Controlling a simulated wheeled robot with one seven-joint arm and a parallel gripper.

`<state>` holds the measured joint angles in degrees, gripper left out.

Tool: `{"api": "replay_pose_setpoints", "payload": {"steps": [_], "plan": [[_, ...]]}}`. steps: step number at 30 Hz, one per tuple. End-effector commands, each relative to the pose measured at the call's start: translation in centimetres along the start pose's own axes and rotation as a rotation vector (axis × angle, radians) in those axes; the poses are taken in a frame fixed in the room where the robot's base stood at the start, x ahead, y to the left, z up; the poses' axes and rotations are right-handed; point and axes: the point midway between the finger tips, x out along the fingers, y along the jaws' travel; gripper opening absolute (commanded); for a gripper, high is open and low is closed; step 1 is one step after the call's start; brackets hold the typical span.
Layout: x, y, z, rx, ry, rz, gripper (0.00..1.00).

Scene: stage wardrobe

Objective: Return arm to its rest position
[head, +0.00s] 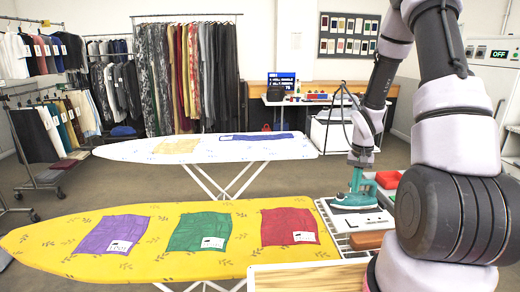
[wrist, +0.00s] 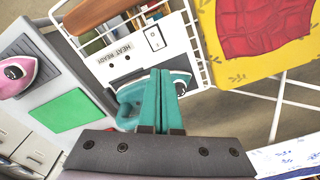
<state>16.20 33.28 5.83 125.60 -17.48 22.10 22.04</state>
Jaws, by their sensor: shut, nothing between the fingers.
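My gripper (head: 356,182) is at the end of my arm, right of the yellow ironing board. Its two teal fingers (wrist: 160,80) are together with nothing between them. A teal iron (head: 352,200) rests on a white stand below and beside the fingers. It also shows in the wrist view (wrist: 131,94), partly hidden behind them. I cannot tell whether the fingers touch it. My arm reaches down from the upper right of the head view and hides part of the area there.
The yellow ironing board (head: 60,255) holds purple, green and red cloths. A white ironing board (head: 300,150) stands behind it. A white wire rack (wrist: 200,45) and a pink iron (wrist: 18,75) are near my gripper. Clothes racks line the back. Floor shows between the boards.

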Motion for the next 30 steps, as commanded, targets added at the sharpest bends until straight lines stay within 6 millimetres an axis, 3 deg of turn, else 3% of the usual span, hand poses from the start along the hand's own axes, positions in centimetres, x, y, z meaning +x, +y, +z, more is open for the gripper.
{"api": "replay_pose_setpoints", "payload": {"steps": [1, 3, 8, 15, 24, 30], "plan": [[-2.7, -0.5, -0.2, -0.003, 0.034, -0.005, 0.00], [-6.3, -0.9, 0.0, -0.006, 0.070, -0.013, 0.00], [-14.1, -1.8, 1.6, -0.010, 0.148, -0.043, 0.00], [-24.2, -2.7, 6.3, -0.024, 0.256, -0.122, 0.00], [-33.4, -2.8, 14.9, -0.061, 0.372, -0.274, 0.00], [-36.5, -2.4, 19.9, -0.095, 0.424, -0.372, 0.00]]}}
